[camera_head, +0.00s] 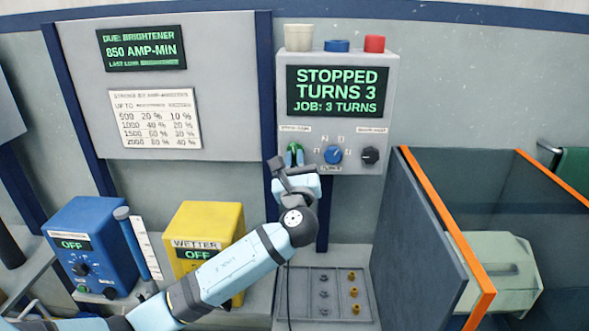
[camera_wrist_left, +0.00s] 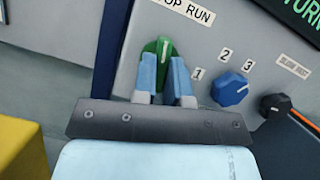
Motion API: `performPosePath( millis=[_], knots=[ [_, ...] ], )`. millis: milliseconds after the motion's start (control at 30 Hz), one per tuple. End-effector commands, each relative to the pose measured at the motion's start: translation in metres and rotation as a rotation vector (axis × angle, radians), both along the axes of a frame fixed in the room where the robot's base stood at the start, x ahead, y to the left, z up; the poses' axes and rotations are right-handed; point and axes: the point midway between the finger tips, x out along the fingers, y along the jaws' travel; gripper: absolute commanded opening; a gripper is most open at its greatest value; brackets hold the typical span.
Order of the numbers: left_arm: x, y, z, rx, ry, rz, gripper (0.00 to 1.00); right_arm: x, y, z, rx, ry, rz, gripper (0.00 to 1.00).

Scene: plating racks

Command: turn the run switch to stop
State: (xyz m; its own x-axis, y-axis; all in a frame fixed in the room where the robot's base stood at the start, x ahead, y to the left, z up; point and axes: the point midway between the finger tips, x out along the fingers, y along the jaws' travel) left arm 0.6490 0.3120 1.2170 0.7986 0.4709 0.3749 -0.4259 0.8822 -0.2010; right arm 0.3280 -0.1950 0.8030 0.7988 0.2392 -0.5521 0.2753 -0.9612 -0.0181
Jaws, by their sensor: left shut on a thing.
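The run switch is a green knob (camera_head: 293,147) at the lower left of the grey control box (camera_head: 390,75) on the wall. My left gripper (camera_head: 295,160) reaches up to it from below and is shut on it. In the left wrist view the green knob (camera_wrist_left: 157,47) shows between and above the two light-blue fingers (camera_wrist_left: 165,70). A pale mark on the knob points roughly upward, and the label above reads partly "OP RUN". The display (camera_head: 337,91) reads "STOPPED, TURNS 3, JOB: 3 TURNS". My right gripper is not in view.
A blue numbered dial (camera_head: 333,155) and a black knob (camera_head: 370,156) sit right of the switch. Blue (camera_head: 90,225) and yellow (camera_head: 205,220) units stand below left. An orange-edged tank (camera_head: 430,240) stands at right.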

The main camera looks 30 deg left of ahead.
Motion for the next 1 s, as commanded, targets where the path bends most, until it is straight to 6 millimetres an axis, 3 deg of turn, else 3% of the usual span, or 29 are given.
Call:
performPosePath(
  millis=[233,500,1000],
  knots=[
    [0.001,-0.002,-0.001,-0.187,-0.089,0.002,0.00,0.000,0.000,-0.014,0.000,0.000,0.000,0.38],
    [0.001,-0.002,0.000,-0.321,-0.153,0.001,0.00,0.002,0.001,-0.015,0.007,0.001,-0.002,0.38],
    [0.001,-0.003,0.002,-0.384,-0.186,0.001,0.00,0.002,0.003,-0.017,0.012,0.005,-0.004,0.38]
  ],
)
